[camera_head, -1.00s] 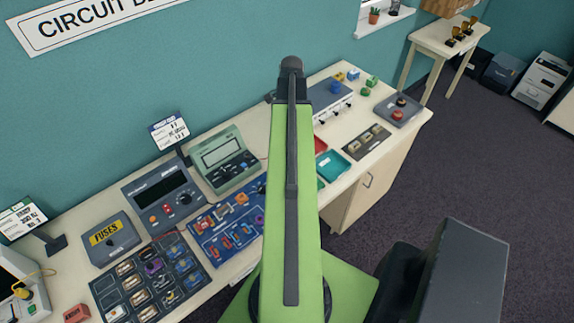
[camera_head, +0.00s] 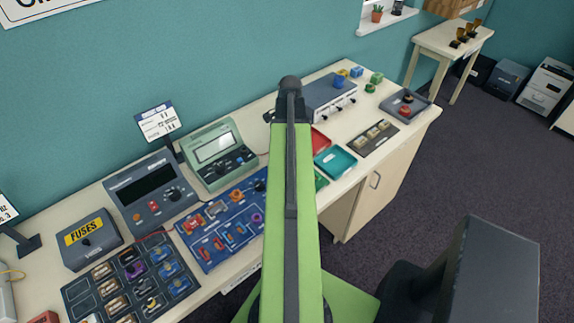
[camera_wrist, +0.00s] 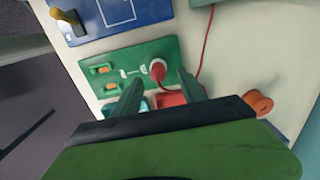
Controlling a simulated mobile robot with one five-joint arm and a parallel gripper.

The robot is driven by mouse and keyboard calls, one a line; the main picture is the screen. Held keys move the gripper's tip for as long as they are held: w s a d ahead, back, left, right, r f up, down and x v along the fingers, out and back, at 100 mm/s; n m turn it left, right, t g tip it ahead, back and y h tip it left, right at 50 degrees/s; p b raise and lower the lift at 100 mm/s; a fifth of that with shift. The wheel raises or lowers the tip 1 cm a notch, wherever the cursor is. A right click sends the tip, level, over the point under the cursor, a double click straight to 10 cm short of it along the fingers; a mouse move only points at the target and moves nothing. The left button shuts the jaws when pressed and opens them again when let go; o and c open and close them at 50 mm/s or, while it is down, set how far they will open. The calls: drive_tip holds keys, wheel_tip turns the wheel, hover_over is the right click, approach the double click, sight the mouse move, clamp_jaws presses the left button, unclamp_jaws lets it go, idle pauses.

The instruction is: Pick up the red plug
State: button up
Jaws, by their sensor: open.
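The red plug (camera_wrist: 158,71) shows in the wrist view, set on a green board (camera_wrist: 118,62) near its right end. A red cord runs up from the plug. My gripper (camera_wrist: 158,79) is open, with one dark green finger on each side below the plug. The fingers appear apart from it, though the exact gap is hard to judge. In the head view my arm hides the plug and my gripper; only a small edge of the green board (camera_head: 321,180) shows beside the arm.
A teal tray (camera_head: 335,162) and a red tray (camera_head: 319,139) lie by the board. The wrist view shows an orange spool (camera_wrist: 258,103) at right and a blue board (camera_wrist: 112,14) above. Meters and panels crowd the bench; open floor (camera_head: 430,185) lies at right.

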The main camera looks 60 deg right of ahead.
wheel_tip(320, 180, down, 3)
drive_tip(key=shift+f+b, duration=0.2)
drive_tip(key=shift+b, duration=0.8)
drive_tip(key=shift+r, duration=0.2)
drive_tip(key=shift+c, duration=0.2)
clamp_jaws()
